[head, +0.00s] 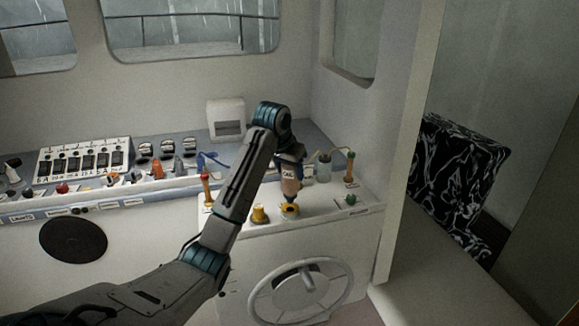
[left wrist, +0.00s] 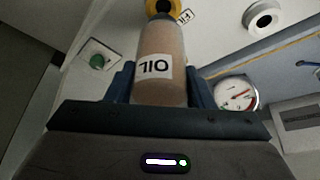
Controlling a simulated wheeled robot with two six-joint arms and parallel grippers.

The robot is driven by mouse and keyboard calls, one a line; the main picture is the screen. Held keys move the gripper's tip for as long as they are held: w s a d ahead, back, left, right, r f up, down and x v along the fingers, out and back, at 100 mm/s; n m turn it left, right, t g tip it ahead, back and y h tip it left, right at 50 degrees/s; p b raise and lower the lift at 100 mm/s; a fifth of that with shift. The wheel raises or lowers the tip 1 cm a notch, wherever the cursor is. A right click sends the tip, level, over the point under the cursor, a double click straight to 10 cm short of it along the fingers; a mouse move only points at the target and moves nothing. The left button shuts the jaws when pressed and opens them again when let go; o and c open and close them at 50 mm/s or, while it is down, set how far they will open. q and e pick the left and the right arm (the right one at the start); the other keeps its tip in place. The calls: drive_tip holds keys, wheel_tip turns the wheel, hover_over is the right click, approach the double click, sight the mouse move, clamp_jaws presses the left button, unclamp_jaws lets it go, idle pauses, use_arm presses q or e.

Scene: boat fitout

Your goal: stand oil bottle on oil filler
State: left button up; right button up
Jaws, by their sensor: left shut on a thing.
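The oil bottle (head: 289,187), brown with a white OIL label, is held neck down at the console's right part. My left gripper (head: 290,163) is shut on its upper part from above. The bottle also shows in the left wrist view (left wrist: 160,88) between the fingers, its label upside down. The yellow oil filler (head: 290,210) is directly under the bottle's narrow end; yellow also shows at that end in the left wrist view (left wrist: 163,7). The neck appears to meet the filler, but I cannot tell whether it rests in it. My right gripper is not in view.
A clear jar (head: 323,168) is behind, a green knob (head: 351,200) to the right, and the steering wheel (head: 301,291) below.

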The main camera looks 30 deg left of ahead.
sight(289, 182)
use_arm(q)
drive_tip(key=shift+a+f, duration=0.1)
drive_tip(key=shift+f, duration=1.95)
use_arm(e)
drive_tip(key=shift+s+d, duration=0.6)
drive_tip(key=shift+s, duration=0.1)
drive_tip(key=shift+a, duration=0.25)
use_arm(q)
drive_tip(key=o, duration=1.2)
